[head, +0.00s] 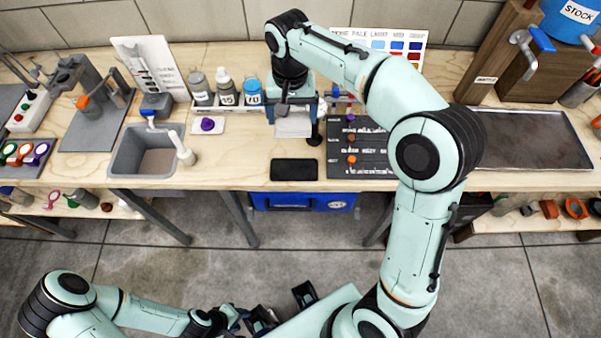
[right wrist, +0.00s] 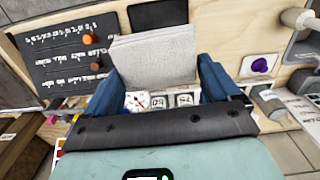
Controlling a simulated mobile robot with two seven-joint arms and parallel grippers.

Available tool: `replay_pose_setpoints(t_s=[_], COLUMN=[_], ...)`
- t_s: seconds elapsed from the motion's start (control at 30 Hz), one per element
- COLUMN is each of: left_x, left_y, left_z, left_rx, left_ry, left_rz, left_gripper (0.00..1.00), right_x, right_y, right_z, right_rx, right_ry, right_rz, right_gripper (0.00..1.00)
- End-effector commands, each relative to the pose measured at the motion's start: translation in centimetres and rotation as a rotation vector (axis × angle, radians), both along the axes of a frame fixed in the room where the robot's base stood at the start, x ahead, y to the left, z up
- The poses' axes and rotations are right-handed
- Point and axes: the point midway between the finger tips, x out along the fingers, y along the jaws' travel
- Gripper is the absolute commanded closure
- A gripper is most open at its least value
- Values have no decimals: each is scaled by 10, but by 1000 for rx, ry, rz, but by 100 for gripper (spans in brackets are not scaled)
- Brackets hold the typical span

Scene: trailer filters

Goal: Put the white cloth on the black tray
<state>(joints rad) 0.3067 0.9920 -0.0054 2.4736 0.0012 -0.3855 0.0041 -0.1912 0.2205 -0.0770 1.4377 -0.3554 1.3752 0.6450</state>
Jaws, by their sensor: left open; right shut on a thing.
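The white cloth (head: 293,127) is a pale folded rectangle between the blue fingers of my right gripper (head: 296,107). In the right wrist view the cloth (right wrist: 155,55) stands between both fingers of the right gripper (right wrist: 158,82). The small black tray (head: 294,170) lies flat and bare at the bench's front edge, just nearer than the cloth in the head view. It shows partly behind the cloth in the right wrist view (right wrist: 158,13). My left gripper (head: 281,310) is open and empty, low in front of the bench.
A dark labelled board (head: 352,160) with coloured knobs is right of the tray. A purple knob on a white plate (head: 207,125), bottles (head: 225,88) and a grey sink (head: 143,152) are to the left. A large metal tray (head: 530,140) is at far right.

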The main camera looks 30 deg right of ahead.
Motion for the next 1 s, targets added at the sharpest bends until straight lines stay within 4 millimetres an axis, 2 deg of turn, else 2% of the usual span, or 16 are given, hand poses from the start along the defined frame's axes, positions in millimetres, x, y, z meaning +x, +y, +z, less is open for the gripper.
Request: replay_pose_setpoints(t_s=[0.07,0.17,0.5,0.6,0.87,1.0], left_x=[-1,-3,-10,-11,-12,-13], left_y=[0,1,0,0,0,0], left_z=[-2,-6,-22,-24,-26,-29], left_rx=[1,1,1,1,1,1], left_ry=[1,3,11,12,13,14], left_rz=[1,1,2,1,1,1], left_gripper=[57,57,57,57,57,57], right_x=[-3,-5,-5,-5,-4,-5], right_y=[1,1,1,1,1,1], right_z=[3,-9,-99,-119,-143,-168], right_rx=[2,1,1,1,0,0], right_ry=[0,4,6,5,2,6], right_rz=[-32,-49,-47,-46,-46,-45], right_gripper=[39,39,39,39,39,39])
